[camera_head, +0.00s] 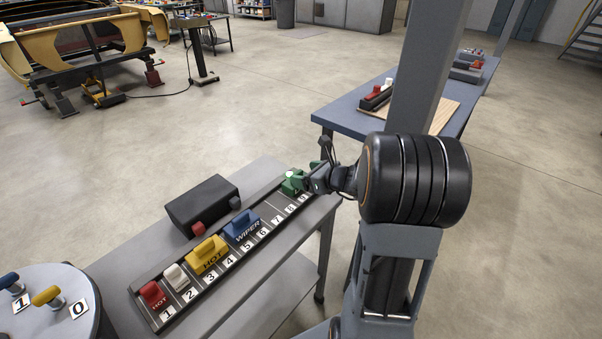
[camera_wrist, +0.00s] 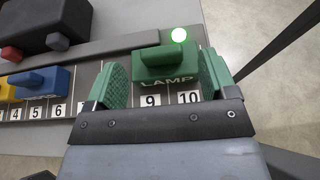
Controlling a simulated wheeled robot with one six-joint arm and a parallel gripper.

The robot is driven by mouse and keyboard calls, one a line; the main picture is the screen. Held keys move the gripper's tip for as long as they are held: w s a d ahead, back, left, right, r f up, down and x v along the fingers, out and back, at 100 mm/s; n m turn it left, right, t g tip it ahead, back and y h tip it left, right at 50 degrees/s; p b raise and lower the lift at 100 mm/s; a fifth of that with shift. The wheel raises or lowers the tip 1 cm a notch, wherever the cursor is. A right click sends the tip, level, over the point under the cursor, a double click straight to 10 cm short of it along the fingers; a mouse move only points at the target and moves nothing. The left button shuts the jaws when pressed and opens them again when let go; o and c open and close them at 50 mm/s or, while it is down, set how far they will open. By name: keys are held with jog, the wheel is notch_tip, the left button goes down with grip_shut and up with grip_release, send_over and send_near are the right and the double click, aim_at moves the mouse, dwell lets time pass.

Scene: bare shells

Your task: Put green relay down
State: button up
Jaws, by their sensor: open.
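The green relay (camera_wrist: 167,74), marked LAMP, stands in the numbered rail (camera_head: 206,279) at its far right end, above labels 9 and 10. It also shows in the head view (camera_head: 291,185), partly hidden by my gripper (camera_head: 311,178). In the wrist view my gripper (camera_wrist: 162,66) is open, with one green-padded finger on each side of the relay. A narrow gap seems to show at the left finger; contact at the right finger is hard to tell. A round green light (camera_wrist: 179,35) glows just behind the relay.
The rail also holds a red (camera_head: 154,295), a white (camera_head: 176,277), a yellow (camera_head: 208,253) and a blue relay (camera_head: 242,227). Slots between blue and green are empty. A black box (camera_head: 203,204) stands behind the rail. A blue-topped table (camera_head: 345,117) stands behind my arm.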

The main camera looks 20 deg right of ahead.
jog(key=v, duration=0.8)
jog(key=s+a+n+g+h, duration=0.2)
jog(key=s+a+n+g, duration=0.2)
jog(key=n, duration=1.1)
jog(key=s+a+n+g+h, duration=0.3)
jog(key=s+a+n+g, duration=0.2)
jog(key=n, duration=1.1)
jog(key=s+a+p, duration=0.1)
jog(key=s+a, duration=0.2)
jog(key=a, duration=0.2)
jog(key=shift+s+a+f, duration=0.25)
jog(key=shift+s+a, duration=0.1)
jog(key=shift+s, duration=0.05)
jog(key=shift+r, duration=0.1)
